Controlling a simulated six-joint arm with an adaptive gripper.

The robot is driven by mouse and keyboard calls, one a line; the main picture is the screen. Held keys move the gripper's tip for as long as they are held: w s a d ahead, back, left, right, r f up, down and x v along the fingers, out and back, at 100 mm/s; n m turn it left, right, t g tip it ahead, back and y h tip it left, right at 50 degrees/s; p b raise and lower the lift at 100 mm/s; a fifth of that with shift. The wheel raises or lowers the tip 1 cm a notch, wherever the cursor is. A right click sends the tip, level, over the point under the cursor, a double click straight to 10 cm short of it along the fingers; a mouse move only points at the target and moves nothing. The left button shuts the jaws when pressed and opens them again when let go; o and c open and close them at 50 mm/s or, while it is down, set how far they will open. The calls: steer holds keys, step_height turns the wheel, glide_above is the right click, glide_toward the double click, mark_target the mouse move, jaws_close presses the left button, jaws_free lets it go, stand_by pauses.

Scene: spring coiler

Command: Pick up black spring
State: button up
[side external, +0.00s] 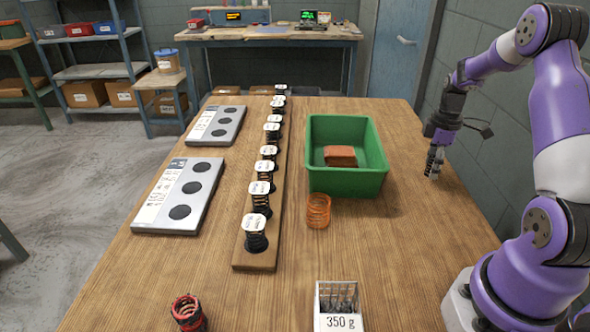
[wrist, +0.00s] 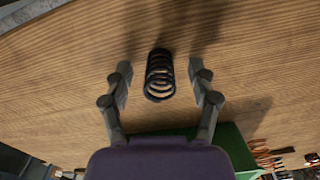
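The black spring (wrist: 159,76) shows in the wrist view as a dark coil on the wooden table. It lies between the two fingers of my gripper (wrist: 161,78), with a visible gap on each side. The fingers are spread open and do not touch it. In the side external view my gripper (side external: 434,160) points down low over the right side of the table, to the right of the green bin. There the spring is hard to separate from the dark fingers.
A green bin (side external: 317,180) holding a brown block (side external: 340,156) stands left of my gripper. An orange spring (side external: 318,210), a red spring (side external: 188,313) and a box marked 350 g (side external: 338,306) are nearer the front. A wooden rack (side external: 257,260) holds several tagged springs.

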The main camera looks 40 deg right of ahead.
jaws_close()
